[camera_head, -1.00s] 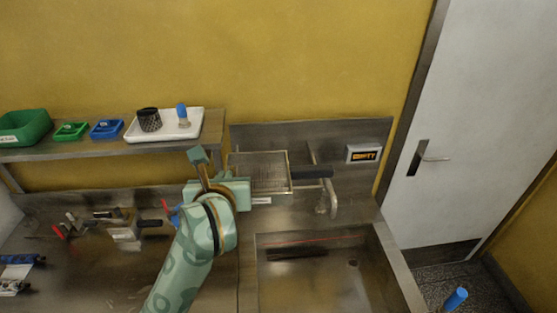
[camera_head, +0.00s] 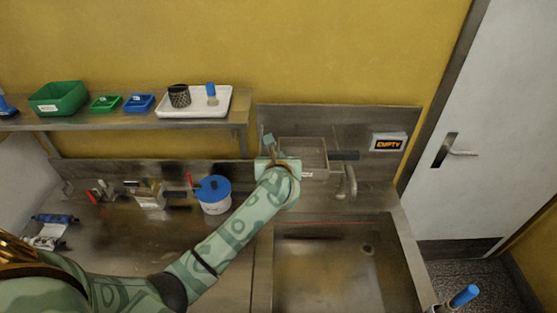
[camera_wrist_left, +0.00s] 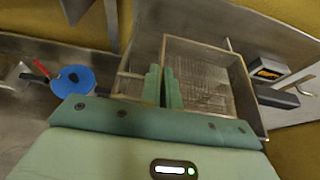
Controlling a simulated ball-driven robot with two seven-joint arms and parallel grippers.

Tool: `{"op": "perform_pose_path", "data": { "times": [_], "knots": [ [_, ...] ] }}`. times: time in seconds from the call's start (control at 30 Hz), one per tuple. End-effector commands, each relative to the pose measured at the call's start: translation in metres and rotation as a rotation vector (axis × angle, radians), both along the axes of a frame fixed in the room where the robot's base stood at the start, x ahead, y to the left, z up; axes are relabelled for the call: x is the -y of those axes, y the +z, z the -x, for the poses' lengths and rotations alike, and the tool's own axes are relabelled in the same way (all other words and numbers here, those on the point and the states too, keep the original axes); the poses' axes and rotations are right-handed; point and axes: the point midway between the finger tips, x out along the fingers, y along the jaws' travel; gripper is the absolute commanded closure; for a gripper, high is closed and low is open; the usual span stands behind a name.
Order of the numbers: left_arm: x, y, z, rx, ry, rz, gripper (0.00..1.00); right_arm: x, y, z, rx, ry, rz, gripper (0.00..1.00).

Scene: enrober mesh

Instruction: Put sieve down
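The sieve (camera_head: 303,153) is a rectangular metal frame with mesh and a dark handle (camera_head: 345,155) pointing right. It is at the back of the sink, in front of the steel splashback. My left gripper (camera_head: 270,150) is at the sieve's left side. In the left wrist view, its two green fingers (camera_wrist_left: 163,87) are close together on either side of the frame edge of the sieve (camera_wrist_left: 205,78). The finger contact is small in view. I cannot tell whether the sieve's underside rests on anything. My right gripper is out of view.
The sink (camera_head: 335,265) and tap (camera_head: 349,182) are in front of the sieve. An EMPTY sign (camera_head: 389,142) is to the right. A blue-lidded pot (camera_head: 213,194) stands on the counter to the left. A shelf above holds a white tray (camera_head: 205,109) and green and blue bins.

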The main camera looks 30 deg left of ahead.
Motion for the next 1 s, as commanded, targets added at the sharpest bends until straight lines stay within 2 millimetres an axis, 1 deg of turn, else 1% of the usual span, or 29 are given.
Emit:
{"op": "perform_pose_path", "data": {
  "times": [0.03, 0.13, 0.37, 0.47, 0.5, 0.57, 0.6, 0.83, 0.93, 1.0],
  "knots": [
    [0.000, -0.004, 0.000, 0.000, -0.001, -0.003, 1.00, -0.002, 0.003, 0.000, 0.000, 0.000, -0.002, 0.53],
    [0.000, -0.012, 0.000, 0.003, -0.001, -0.001, 1.00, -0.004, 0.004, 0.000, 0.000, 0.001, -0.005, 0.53],
    [0.000, -0.013, 0.000, 0.003, -0.001, 0.000, 1.00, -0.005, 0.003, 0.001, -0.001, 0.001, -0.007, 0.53],
    [0.000, -0.016, 0.000, 0.003, -0.001, 0.000, 1.00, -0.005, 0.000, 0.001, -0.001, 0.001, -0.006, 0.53],
    [0.000, -0.017, 0.000, 0.002, 0.000, 0.000, 0.94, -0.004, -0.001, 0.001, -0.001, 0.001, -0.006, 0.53],
    [0.000, -0.016, 0.000, 0.002, 0.000, -0.001, 0.77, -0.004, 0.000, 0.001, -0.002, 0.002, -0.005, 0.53],
    [0.000, -0.016, 0.000, 0.002, 0.000, -0.001, 0.75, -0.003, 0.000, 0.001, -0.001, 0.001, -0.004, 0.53],
    [0.000, -0.015, 0.000, 0.002, 0.000, -0.001, 0.75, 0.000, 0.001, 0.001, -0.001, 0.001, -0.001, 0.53],
    [0.000, -0.010, 0.000, 0.002, 0.000, -0.001, 0.75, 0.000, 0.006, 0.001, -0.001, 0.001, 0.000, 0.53],
    [0.005, -0.009, 0.009, 0.002, -0.001, 0.000, 0.75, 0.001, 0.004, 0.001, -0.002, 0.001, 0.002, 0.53]
  ]
}}
